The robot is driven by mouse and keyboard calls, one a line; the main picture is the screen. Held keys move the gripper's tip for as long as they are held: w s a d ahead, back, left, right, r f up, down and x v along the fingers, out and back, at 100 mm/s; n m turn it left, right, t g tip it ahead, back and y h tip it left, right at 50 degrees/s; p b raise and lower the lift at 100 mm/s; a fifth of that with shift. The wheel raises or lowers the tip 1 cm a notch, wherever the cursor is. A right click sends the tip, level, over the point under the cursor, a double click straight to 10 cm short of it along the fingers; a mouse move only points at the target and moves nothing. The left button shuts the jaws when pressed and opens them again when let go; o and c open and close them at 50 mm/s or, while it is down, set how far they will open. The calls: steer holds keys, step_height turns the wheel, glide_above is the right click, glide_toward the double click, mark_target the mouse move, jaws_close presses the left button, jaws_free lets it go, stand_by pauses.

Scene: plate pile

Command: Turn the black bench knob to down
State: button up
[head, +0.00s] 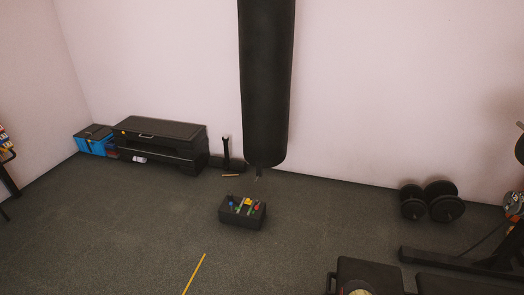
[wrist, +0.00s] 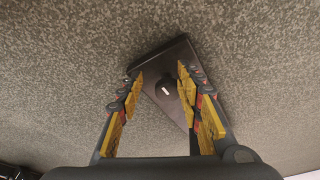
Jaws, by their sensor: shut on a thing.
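In the wrist view, the black bench knob (wrist: 168,85) is a dark round knob with a short white mark, on the face of a black block (wrist: 163,62). The mark sits near the knob's middle, tilted slightly from sideways in the picture. My gripper (wrist: 160,80) has its yellow-and-grey fingers on either side of the knob and is shut on it. The right fingertip overlaps the knob's edge; the contact on the left is hard to make out. My gripper does not show in the head view, and I cannot pick out the knob there.
In the head view, a black box with colourful items (head: 242,221) stands on the open grey floor under a hanging punching bag (head: 265,85). A black bench (head: 160,140) is by the wall. Dumbbells (head: 440,203) lie at right. Speckled floor surrounds the block in the wrist view.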

steer(key=shift+s+r+p, duration=0.1)
steer(key=shift+s+p, duration=0.25)
steer(key=shift+s, duration=0.65)
jaws_close()
steer(key=r+p, duration=0.1)
steer(key=r, duration=0.1)
steer(key=w+r+p, duration=0.1)
steer(key=r+p, duration=0.1)
steer(key=r, duration=0.1)
steer(key=shift+r, duration=0.2)
